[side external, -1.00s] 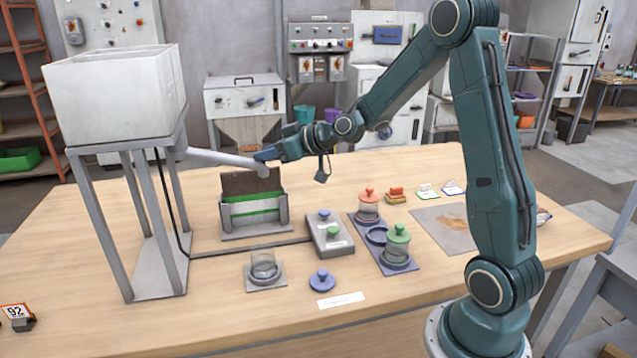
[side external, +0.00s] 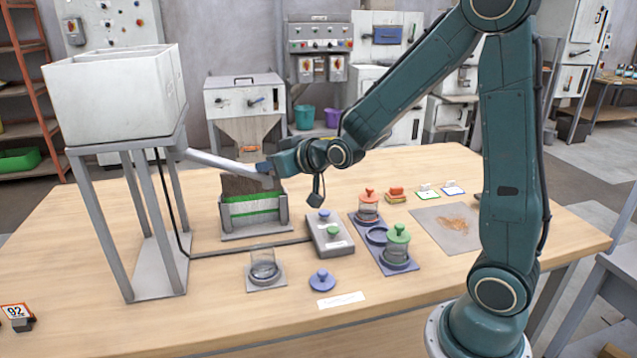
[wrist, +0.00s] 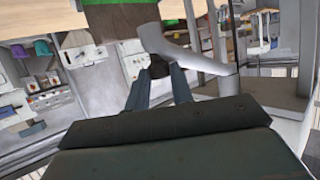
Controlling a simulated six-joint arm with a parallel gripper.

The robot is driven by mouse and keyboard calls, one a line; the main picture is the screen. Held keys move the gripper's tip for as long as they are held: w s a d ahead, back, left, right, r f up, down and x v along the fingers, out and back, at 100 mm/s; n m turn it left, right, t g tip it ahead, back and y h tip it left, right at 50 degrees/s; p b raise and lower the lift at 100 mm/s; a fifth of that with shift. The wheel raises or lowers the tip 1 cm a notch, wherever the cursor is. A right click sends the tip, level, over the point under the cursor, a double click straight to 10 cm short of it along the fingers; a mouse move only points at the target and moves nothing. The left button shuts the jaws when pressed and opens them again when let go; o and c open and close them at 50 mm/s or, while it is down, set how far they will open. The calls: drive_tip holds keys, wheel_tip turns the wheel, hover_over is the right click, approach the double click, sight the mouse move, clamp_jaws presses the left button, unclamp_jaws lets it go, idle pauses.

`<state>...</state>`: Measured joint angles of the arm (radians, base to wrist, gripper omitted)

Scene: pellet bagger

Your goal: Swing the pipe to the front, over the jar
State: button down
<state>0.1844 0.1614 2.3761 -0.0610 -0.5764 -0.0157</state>
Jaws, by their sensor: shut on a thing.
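The grey pipe (side external: 222,164) runs from the white hopper (side external: 112,95) on its stand out to the right, sloping slightly down. Its free end is over the bag holder with the green stripe (side external: 254,208). My gripper (side external: 268,170) is shut on the pipe's free end. The wrist view shows the pipe (wrist: 185,52) and my gripper's fingers (wrist: 160,72) at its end. The open clear jar (side external: 264,266) stands upright on a grey square plate nearer the front, below and apart from the pipe's end.
A grey button box (side external: 330,236) with a cable lies right of the holder. A blue lid (side external: 322,280) lies right of the jar. Lidded jars (side external: 397,248) stand on a purple tray.

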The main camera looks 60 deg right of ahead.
drive_tip(key=s+a+m+g+h, duration=0.2)
drive_tip(key=a+m+h, duration=0.3)
drive_tip(key=a, duration=0.4)
drive_tip(key=shift+s+f+g+h, duration=0.25)
drive_tip(key=shift+s+g+h, duration=0.05)
drive_tip(key=shift+s+h, duration=0.35)
drive_tip(key=shift+m, duration=0.3)
idle(0.3)
drive_tip(key=c, duration=1.3)
unclamp_jaws()
drive_tip(key=shift+a, duration=0.1)
drive_tip(key=shift+o, duration=0.5)
drive_tip(key=shift+r, duration=0.1)
drive_tip(key=shift+r, duration=0.1)
drive_tip(key=v, duration=1.3)
drive_tip(key=shift+s+a, duration=0.15)
drive_tip(key=shift+s, duration=0.15)
